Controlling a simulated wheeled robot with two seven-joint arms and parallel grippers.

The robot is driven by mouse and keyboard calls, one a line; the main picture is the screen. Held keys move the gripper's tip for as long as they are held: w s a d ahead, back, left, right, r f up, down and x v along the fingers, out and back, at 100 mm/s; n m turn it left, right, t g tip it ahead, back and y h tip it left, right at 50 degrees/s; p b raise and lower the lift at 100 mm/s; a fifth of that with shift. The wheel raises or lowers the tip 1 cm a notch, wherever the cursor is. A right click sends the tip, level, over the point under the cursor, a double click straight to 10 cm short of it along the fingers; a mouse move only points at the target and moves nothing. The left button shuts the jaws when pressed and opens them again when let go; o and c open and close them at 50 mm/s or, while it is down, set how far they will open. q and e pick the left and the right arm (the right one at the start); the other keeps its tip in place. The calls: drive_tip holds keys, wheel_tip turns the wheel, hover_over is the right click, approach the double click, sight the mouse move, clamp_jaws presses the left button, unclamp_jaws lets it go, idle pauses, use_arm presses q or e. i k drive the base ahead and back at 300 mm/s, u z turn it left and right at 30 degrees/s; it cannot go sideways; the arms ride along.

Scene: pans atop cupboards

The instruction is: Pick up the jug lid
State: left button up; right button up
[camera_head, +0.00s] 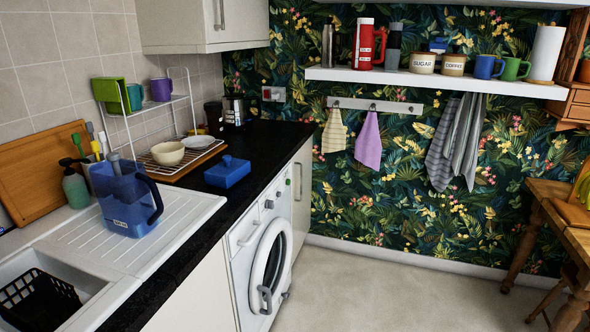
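A blue lid-like piece (227,172) with a small raised knob lies on the black worktop, to the right of the drying rack; I take it to be the jug lid. A translucent blue jug (128,207) with a dark blue handle stands upright on the white draining board, to the left of and nearer than the lid. The lid and the jug are apart. Neither of my grippers shows in the head view.
A wire rack (187,152) with a cream bowl (168,153) stands just left of the lid. A black kettle-like container (234,110) is behind it. A sink (75,275) with a black basket (38,300) is at front left. The floor (390,290) is clear.

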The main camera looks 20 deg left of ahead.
sight(224, 175)
drive_tip(key=z, duration=0.15)
drive_tip(key=i, duration=2.45)
drive_tip(key=u, duration=2.55)
